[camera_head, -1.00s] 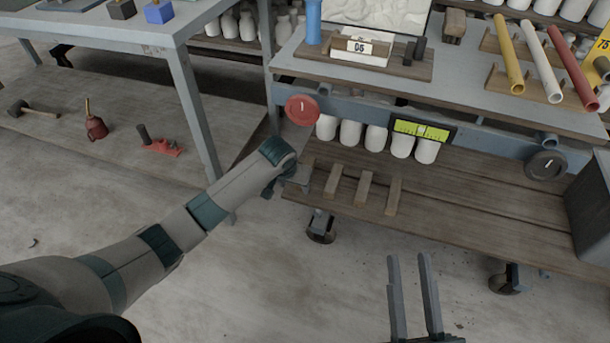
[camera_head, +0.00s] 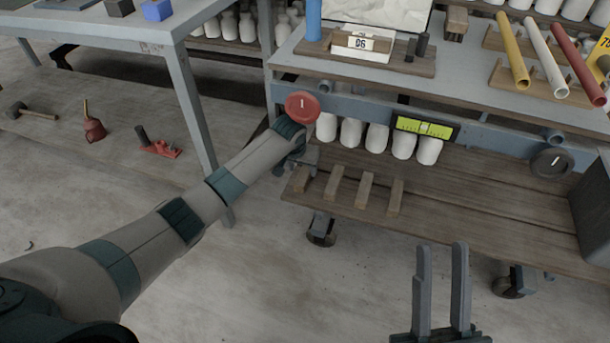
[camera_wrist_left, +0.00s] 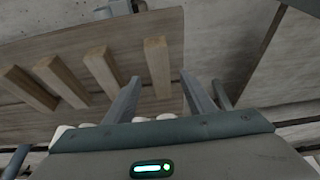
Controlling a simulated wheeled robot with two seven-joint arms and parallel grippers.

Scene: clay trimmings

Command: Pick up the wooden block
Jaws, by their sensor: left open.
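A brown wooden block (camera_head: 455,22) sits on the grey tabletop at the back. Several wooden bars (camera_head: 364,190) lie side by side on the lower plank shelf; they also show in the left wrist view (camera_wrist_left: 102,72). I cannot tell which piece the task means. My left gripper (camera_head: 304,164) is at the shelf's left end, below the red disc, its fingers mostly hidden by the wrist. In the left wrist view its fingers (camera_wrist_left: 160,76) are open and empty, with one bar seen between them. My right gripper (camera_head: 442,247) is open and empty in front of the shelf.
White jars (camera_head: 376,137) stand behind the bars. The shelf's right part (camera_head: 490,190) is bare, with a dark bin (camera_head: 594,215) at its end.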

